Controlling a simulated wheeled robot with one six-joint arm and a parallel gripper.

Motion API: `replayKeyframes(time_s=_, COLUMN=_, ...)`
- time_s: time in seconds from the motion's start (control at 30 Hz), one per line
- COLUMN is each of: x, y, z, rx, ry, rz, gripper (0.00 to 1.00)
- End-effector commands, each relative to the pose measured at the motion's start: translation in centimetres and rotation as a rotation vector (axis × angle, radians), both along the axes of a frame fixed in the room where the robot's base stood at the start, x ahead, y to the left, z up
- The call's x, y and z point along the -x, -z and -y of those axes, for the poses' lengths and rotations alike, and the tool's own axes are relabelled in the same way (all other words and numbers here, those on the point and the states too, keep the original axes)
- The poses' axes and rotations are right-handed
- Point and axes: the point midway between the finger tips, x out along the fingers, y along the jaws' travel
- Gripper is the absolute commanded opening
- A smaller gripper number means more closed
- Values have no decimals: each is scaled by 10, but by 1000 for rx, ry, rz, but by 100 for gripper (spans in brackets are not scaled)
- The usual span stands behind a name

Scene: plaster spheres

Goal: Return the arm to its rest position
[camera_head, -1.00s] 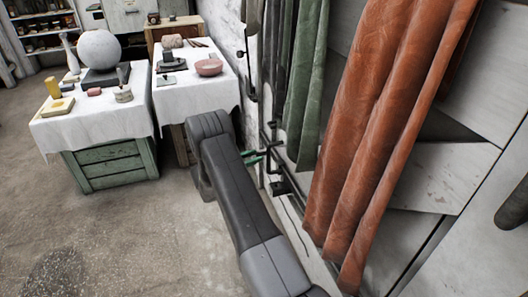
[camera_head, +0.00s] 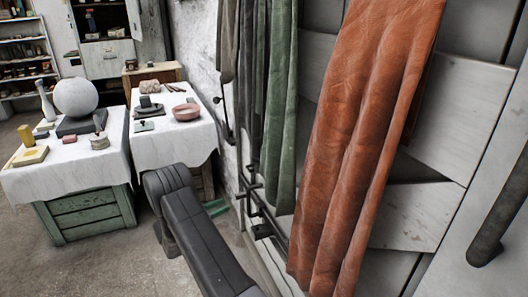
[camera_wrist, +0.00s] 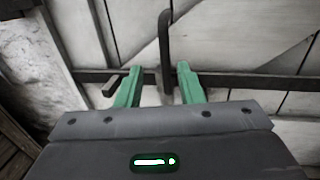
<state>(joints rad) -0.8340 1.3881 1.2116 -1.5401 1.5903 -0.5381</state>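My arm reaches out from the bottom of the head view, dark grey, with its bend beside the white-clothed tables. My gripper shows in the wrist view (camera_wrist: 159,70) with two green fingers apart and nothing between them. Beyond the fingers are a dark horizontal rail and an upright bar against pale boards; I cannot tell how far off they are. In the head view only a little green of the gripper (camera_head: 217,208) shows past the arm, and the rest is hidden.
A white sphere (camera_head: 76,97) stands on a dark block on the left white-clothed table (camera_head: 75,178). A pink bowl (camera_head: 187,112) sits on the right one. Green cloth (camera_head: 283,120) and an orange curtain (camera_head: 365,130) hang close right of my arm. Floor is bare at lower left.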

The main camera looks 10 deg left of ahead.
Motion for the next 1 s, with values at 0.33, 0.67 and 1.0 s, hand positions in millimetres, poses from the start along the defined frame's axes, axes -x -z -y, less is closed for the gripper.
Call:
replayKeyframes(time_s=0.33, x=-47, y=2, z=49, rx=-1, ry=6, rz=-1, gripper=34)
replayKeyframes(time_s=0.67, x=-83, y=2, z=85, rx=1, ry=6, rz=-2, gripper=34)
replayKeyframes(time_s=1.0, x=-88, y=1, z=89, rx=1, ry=3, rz=-3, gripper=34)
